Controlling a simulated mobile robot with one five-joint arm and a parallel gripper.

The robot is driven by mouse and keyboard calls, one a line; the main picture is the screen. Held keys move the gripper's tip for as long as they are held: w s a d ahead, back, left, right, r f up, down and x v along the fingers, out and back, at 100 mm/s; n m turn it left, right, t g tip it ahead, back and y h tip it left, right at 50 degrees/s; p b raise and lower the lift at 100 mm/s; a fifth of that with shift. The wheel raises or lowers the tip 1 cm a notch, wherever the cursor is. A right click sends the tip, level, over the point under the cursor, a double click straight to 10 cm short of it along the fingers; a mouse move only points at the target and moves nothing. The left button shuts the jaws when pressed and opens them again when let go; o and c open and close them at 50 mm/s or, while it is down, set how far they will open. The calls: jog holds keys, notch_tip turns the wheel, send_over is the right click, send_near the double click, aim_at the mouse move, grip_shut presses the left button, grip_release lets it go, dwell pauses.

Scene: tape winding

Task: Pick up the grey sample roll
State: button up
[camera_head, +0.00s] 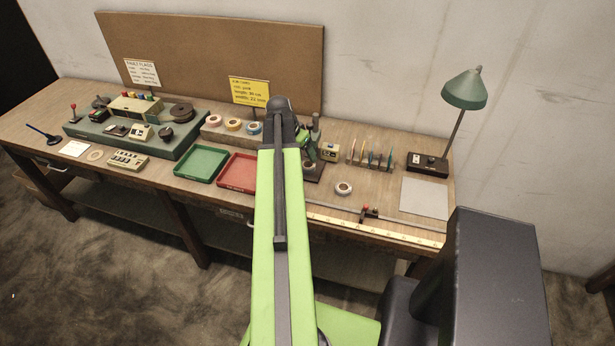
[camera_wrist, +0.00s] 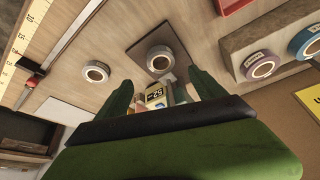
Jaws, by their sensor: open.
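Two greyish rolls are in view, and I cannot tell for sure which is the sample roll. One roll (camera_head: 309,165) lies flat on a dark square plate; it shows as a grey ring in the wrist view (camera_wrist: 149,63). The other, paler roll (camera_head: 343,184) lies on the bare bench to its right, and at the left in the wrist view (camera_wrist: 86,73). My gripper (camera_wrist: 162,82) is open and empty, its two green fingers apart on either side of the plate's near edge. In the head view my arm hides most of it.
A bench ruler (camera_head: 380,226) with a slider runs along the front edge. Green (camera_head: 201,163) and red (camera_head: 237,172) trays lie left of my arm. Coloured rolls sit on a raised block behind them.

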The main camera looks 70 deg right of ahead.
aim_at(307, 162)
jog(key=b+x, duration=0.2)
jog(key=x, duration=0.2)
jog(key=shift+f, duration=0.2)
jog(key=shift+r, duration=0.1)
jog(key=b+x, duration=0.5)
jog(key=shift+w+f, duration=0.15)
jog(key=shift+f, duration=0.1)
jog(key=shift+r, duration=0.2)
jog(key=c, duration=1.4)
jog(key=shift+r, duration=0.1)
